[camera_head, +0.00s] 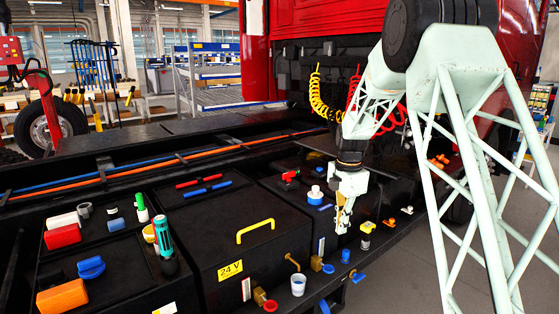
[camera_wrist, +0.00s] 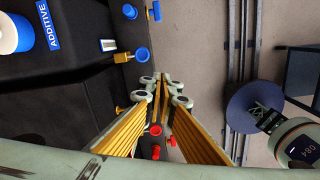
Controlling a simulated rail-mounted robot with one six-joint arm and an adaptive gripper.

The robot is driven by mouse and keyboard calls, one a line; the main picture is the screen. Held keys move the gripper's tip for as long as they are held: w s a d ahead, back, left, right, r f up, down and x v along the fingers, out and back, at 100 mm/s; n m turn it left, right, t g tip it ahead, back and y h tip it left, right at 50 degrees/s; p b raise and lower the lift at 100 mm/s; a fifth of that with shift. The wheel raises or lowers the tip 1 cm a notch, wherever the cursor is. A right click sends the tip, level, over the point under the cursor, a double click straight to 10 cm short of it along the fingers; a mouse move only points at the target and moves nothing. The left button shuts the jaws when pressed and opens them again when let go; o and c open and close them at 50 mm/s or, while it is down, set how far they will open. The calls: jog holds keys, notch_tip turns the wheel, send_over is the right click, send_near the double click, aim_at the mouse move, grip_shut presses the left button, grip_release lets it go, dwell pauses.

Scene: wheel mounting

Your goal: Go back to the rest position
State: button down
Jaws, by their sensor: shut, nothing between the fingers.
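My gripper (camera_head: 342,220) hangs from my pale green arm in the head view, fingers pointing down, beside the front edge of the black truck chassis. In the wrist view my gripper (camera_wrist: 161,84) shows its two fingers meeting at the tips. It is shut and empty. Below it in the wrist view are a red cup-shaped fitting (camera_wrist: 155,130) and a red valve (camera_wrist: 171,141), apart from the fingers.
A battery box (camera_head: 250,250) with a yellow handle (camera_head: 255,230) and several coloured fittings stand left of my gripper. A white cup (camera_head: 298,284) sits near the chassis edge. A wheel (camera_head: 50,125) stands far left. Grey floor (camera_head: 395,275) lies open at right.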

jog(key=s+r+m+t, duration=0.2)
jog(key=s+r+m, duration=0.9)
jog(key=s+r, duration=1.45)
jog(key=s+a+m+t, duration=0.1)
jog(key=s+m, duration=1)
jog(key=s, duration=2.2)
jog(key=shift+s+f+t, duration=0.25)
jog(key=shift+s+t, duration=0.05)
jog(key=shift+s, duration=0.1)
